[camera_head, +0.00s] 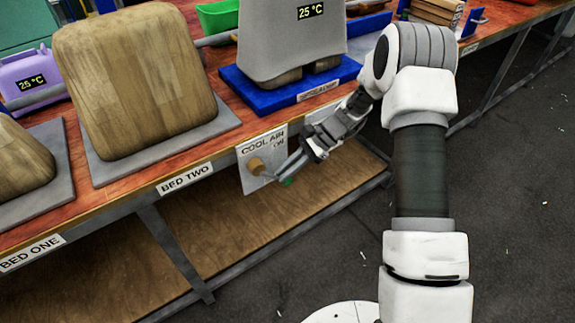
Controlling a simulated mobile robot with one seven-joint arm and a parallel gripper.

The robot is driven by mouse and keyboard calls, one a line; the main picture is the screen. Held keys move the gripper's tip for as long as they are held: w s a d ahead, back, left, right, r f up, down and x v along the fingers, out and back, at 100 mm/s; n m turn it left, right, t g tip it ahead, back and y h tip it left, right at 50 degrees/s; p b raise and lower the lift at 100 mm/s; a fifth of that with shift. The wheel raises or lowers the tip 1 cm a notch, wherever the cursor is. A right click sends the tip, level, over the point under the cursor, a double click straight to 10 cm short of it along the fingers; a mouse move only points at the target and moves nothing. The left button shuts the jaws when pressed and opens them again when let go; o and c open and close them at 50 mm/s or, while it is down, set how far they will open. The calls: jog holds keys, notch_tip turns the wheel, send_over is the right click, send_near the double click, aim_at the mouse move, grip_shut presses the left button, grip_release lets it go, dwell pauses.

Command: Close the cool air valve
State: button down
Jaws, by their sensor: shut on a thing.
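The cool air valve is on a light panel (245,180) at the bench's front edge, marked "COOL AIR" with "ON" at its upper right. It has a round tan hub (257,167) and a handle with a green end (288,182), pointing right and slightly down. My gripper (290,166) comes from the right and is shut on the handle; the fingers hide part of it.
A wooden block (130,78) lies on a grey plate marked BED TWO; another (18,165) is at BED ONE. A wooden shelf (250,230) lies below; floor is open at right.

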jog(key=f+y, duration=0.1)
jog(key=a+f+g+y+b, duration=0.1)
jog(key=s+g+y, duration=0.1)
jog(key=y, duration=0.1)
jog(key=shift+a+f+m, duration=0.3)
jog(key=shift+f, duration=0.1)
jog(key=shift+s+a+f+m+g+y+b, duration=0.15)
jog(key=shift+s+a+f+g+y+b, duration=0.15)
jog(key=shift+a+g+y+b, duration=0.4)
jog(key=shift+s+a+f+m+g+y+b, duration=0.2)
jog(key=shift+s+a+g+y+b, duration=0.15)
jog(key=shift+y+b, duration=0.65)
jog(key=c, duration=0.9)
grip_release()
jog(key=shift+d, duration=0.1)
jog(key=p+v, duration=0.1)
jog(key=v, duration=1.6)
jog(key=shift+s+d+f, duration=0.1)
jog(key=shift+d+f, duration=0.1)
